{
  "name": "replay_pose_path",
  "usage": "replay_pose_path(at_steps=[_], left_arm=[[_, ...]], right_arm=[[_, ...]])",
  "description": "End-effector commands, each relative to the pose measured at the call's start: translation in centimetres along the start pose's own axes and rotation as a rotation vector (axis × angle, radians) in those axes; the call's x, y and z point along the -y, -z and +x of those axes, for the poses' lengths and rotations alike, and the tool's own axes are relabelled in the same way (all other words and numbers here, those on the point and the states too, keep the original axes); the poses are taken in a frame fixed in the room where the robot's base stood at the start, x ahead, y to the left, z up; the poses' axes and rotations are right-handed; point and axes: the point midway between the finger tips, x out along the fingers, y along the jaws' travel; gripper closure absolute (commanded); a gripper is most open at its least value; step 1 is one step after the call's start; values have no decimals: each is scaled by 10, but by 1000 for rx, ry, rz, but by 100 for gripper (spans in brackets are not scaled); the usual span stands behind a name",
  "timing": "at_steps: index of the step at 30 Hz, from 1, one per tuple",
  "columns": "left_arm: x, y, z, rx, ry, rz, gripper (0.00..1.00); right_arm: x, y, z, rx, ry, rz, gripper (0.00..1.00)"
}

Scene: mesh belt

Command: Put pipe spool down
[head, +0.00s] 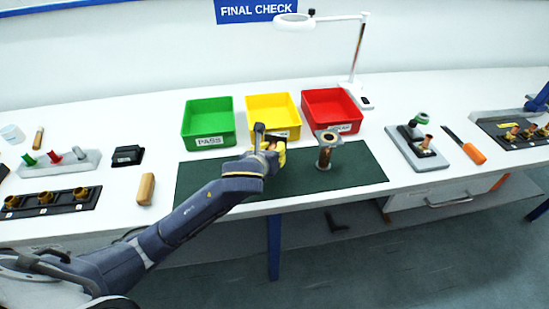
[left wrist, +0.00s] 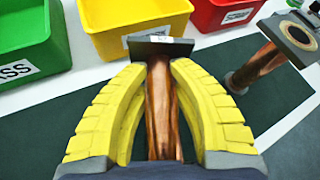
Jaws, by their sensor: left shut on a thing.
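My left gripper (head: 268,146) is shut on a copper pipe spool with a dark square flange. In the left wrist view the pipe spool (left wrist: 160,100) lies between the yellow fingers, its flange beyond the fingertips. In the head view the fingers mostly hide it. The gripper is over the dark green mat (head: 352,168), in front of the yellow bin. I cannot tell whether the held spool touches the mat. A second copper spool (head: 325,155) stands on the mat to the right, apart from the gripper; it also shows in the left wrist view (left wrist: 255,68). My right gripper is not in view.
Green (head: 208,120), yellow (head: 272,112) and red (head: 331,108) bins stand behind the mat. A lamp magnifier (head: 357,60) rises behind them. A grey fixture (head: 417,148) and an orange-handled tool (head: 472,152) lie right. A wooden block (head: 146,188) lies left. The mat's right part is clear.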

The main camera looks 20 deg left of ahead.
Motion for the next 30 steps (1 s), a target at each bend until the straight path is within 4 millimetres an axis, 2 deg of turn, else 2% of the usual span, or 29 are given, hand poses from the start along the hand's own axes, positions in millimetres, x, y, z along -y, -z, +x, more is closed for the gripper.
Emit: replay_pose_path(at_steps=[3, 9, 24, 25, 30], left_arm=[[-6, 14, 6, -1, -5, -3, 100], [-12, 27, 12, 3, -9, -4, 100], [-13, 31, 14, 3, -9, -3, 100], [-13, 32, 14, 1, -9, -3, 74], [-13, 32, 14, 1, -9, -3, 55]], right_arm=[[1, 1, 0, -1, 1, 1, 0], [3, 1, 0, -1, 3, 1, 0], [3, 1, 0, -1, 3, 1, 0], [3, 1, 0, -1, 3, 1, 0], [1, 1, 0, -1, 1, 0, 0]])
